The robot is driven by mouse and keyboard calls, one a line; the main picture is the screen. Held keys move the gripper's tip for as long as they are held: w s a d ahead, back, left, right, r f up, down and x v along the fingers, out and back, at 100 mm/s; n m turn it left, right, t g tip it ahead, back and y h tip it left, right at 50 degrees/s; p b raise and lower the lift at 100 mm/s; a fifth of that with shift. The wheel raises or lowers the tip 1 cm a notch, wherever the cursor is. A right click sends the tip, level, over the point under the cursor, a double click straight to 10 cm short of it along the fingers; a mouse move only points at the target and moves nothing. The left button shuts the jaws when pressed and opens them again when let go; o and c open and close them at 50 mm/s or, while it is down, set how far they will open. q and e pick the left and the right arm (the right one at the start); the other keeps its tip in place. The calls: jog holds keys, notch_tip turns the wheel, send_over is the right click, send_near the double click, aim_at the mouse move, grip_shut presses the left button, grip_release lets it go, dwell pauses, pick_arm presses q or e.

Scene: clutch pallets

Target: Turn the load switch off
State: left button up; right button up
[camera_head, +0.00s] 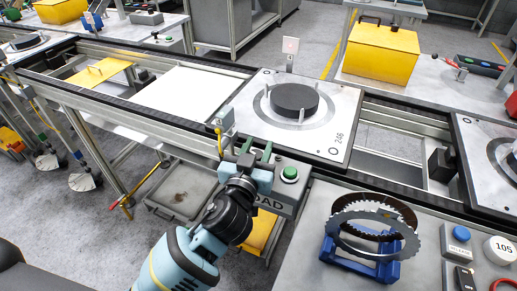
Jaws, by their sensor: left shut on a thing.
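The load switch box (285,190) is a grey box at the table's front edge, with part of the word LOAD showing on its front. A green round button (290,174) sits on its right side. My left gripper (256,154) is over the left part of the box, shut on the load switch. The gripper hides the switch handle, so its position cannot be told. My right gripper is not in view.
Behind the box, a pallet marked 246 (335,140) carries a dark disc (294,99) on the conveyor. To the right, a blue stand (362,262) holds toothed rings. A blue button (461,234) and a white round piece marked 105 (500,250) are beyond it.

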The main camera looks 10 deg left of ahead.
pick_arm(q)
jog(key=shift+a+f+n+y+b, duration=0.1)
jog(key=shift+n+y+b, duration=0.6)
jog(key=shift+y, duration=0.4)
jog(key=shift+a+f+n+y+b, duration=0.1)
jog(key=shift+n+y+b, duration=0.55)
jog(key=shift+y, duration=0.45)
jog(key=shift+r, duration=0.15)
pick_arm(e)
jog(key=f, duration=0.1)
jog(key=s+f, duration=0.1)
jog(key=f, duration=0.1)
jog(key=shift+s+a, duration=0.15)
pick_arm(q)
jog(key=o, duration=1)
jog(key=shift+c, duration=0.2)
jog(key=shift+a, duration=0.1)
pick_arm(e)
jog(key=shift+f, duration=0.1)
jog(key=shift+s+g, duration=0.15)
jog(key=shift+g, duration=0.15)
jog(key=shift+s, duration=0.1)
